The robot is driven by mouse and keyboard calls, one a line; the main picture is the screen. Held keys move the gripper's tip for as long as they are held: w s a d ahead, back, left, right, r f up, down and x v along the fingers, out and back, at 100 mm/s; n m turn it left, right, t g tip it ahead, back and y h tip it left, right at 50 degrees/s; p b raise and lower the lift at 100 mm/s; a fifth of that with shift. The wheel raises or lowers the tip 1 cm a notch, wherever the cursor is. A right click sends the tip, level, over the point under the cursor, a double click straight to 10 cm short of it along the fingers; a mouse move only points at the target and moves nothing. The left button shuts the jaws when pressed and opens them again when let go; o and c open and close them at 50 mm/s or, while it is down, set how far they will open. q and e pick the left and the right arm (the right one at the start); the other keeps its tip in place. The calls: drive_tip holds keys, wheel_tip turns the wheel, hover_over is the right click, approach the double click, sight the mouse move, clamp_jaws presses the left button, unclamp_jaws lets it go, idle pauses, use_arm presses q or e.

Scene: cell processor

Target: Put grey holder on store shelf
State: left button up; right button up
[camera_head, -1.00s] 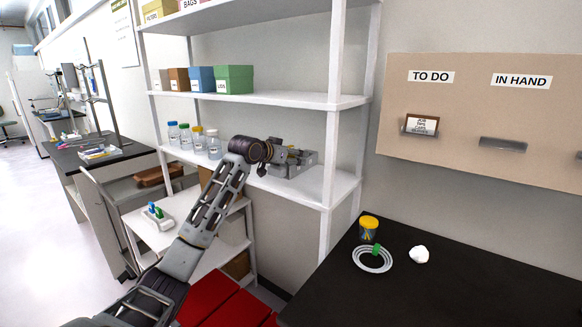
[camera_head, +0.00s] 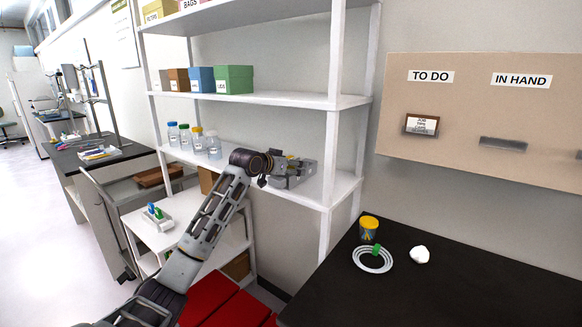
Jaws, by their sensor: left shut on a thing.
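The white store shelf unit stands in the middle of the view; its lower shelf board (camera_head: 335,187) has the grey holder (camera_head: 297,177) at its right half. My left arm reaches in from below, and my left gripper (camera_head: 283,168) is shut on the grey holder. The holder looks about level over the shelf board, inside the right front post. I cannot tell whether its underside touches the board. The gripper's wrist hides part of the holder's left side and the fingertips. My right gripper is not in view.
Several capped bottles (camera_head: 198,141) stand left on the same shelf. Coloured boxes (camera_head: 234,79) sit one shelf above. The right front post (camera_head: 329,150) is close to the holder.

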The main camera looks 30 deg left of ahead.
use_arm(q)
drive_tip(key=o, duration=1.5)
drive_tip(key=shift+c, duration=0.2)
drive_tip(key=d+v, duration=0.1)
drive_tip(key=v, duration=1.1)
drive_tip(key=shift+a, duration=0.45)
